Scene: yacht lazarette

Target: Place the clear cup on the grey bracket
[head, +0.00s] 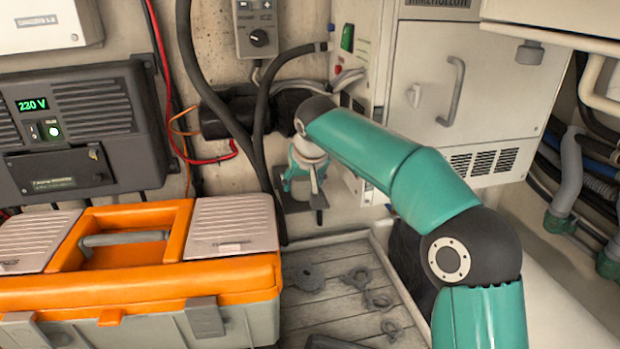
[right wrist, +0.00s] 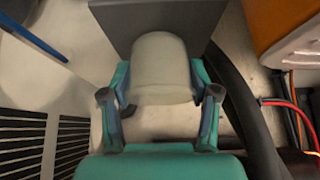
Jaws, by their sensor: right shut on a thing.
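The clear cup (right wrist: 161,62) looks whitish and cloudy in the right wrist view. My right gripper (right wrist: 158,100) is shut on it, with one finger on either side. The grey bracket (right wrist: 118,22) is a flat dark plate directly beyond the cup in that view. I cannot tell whether the cup touches it. In the head view my right gripper (head: 303,180) is at the bracket (head: 293,205), which sticks out from the wall, and the cup cannot be made out clearly there. My left gripper is not in view.
A dark hose (head: 262,130) hangs just left of the bracket. A light cabinet (head: 470,90) stands to its right. An orange toolbox (head: 140,270) fills the lower left. Several grey fittings (head: 355,277) lie on the slatted floor (head: 320,315) below.

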